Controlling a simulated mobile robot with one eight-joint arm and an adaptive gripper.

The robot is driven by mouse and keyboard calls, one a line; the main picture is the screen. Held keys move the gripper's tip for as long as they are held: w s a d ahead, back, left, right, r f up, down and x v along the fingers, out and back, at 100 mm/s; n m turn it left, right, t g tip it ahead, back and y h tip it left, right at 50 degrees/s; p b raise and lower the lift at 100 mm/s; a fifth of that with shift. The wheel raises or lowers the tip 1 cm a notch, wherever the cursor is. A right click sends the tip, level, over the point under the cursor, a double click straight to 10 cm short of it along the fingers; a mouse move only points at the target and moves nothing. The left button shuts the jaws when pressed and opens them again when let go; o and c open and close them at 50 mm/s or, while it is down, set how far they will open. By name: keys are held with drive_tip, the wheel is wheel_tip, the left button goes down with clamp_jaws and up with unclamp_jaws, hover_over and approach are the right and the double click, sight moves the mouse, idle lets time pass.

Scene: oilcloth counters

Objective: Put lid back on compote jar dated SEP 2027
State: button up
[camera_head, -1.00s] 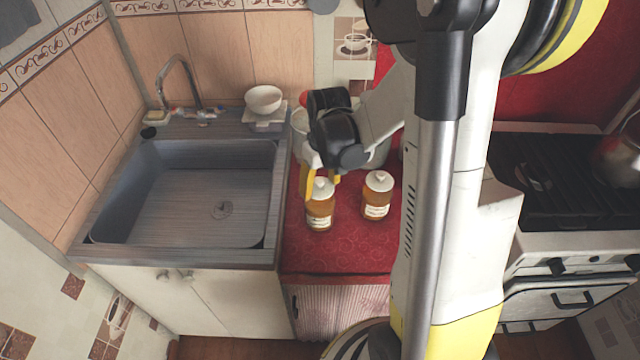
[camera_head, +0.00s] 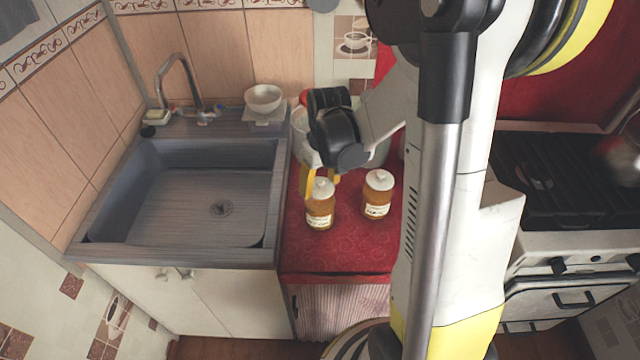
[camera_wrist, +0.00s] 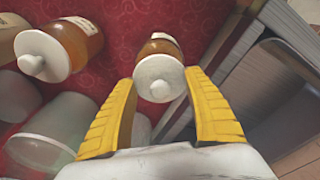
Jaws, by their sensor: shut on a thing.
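Two amber glass jars with pale labels stand upright on the red counter. The left jar (camera_head: 320,216) and the right jar (camera_head: 377,205) each have a white knobbed lid at the top. The printed dates are too small to read. My gripper (camera_wrist: 160,82) is shut on the left jar's white lid (camera_wrist: 160,70), one yellow finger on each side. The lid sits at the jar's mouth; I cannot tell if it is fully seated. In the wrist view the right jar (camera_wrist: 80,38) stands to the left, its lid (camera_wrist: 44,56) on, clear of my fingers.
Pale translucent containers (camera_wrist: 75,118) with white lids stand close beside my fingers on the counter. A metal sink (camera_head: 180,200) lies to the left, with a white bowl (camera_head: 263,98) behind it. A stove (camera_head: 560,180) is at the right. The red counter (camera_head: 335,257) is clear in front.

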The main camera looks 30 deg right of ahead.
drive_tip(key=o, duration=1.2)
drive_tip(key=shift+o, duration=0.2)
drive_tip(key=shift+r, duration=0.2)
drive_tip(key=shift+r+p, duration=2.7)
drive_tip(key=shift+r, duration=0.65)
clamp_jaws()
